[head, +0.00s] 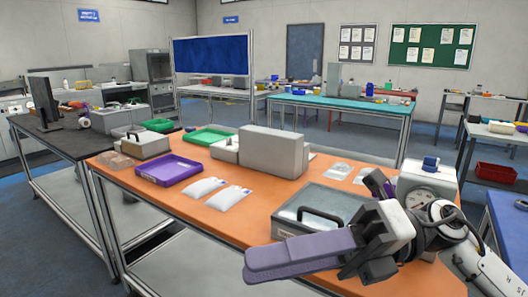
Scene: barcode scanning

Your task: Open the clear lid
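A grey box with a clear-looking lid (342,198) and a dark arched handle (321,214) sits at the near right of the orange table. The lid lies flat on the box and looks closed. My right gripper (252,264) is in front of the box, its purple fingers pointing left across the box's lower front in the picture. The fingers overlap from this angle, so I cannot tell whether they are open or shut. Part of the box's front and right side is hidden behind the gripper and wrist. My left gripper is out of view.
The orange table (262,203) also holds two white packets (203,187), a purple tray (170,169), a green tray (208,137), a large grey block (273,151) and a smaller handled box (142,144). Bare tabletop lies left of the lidded box.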

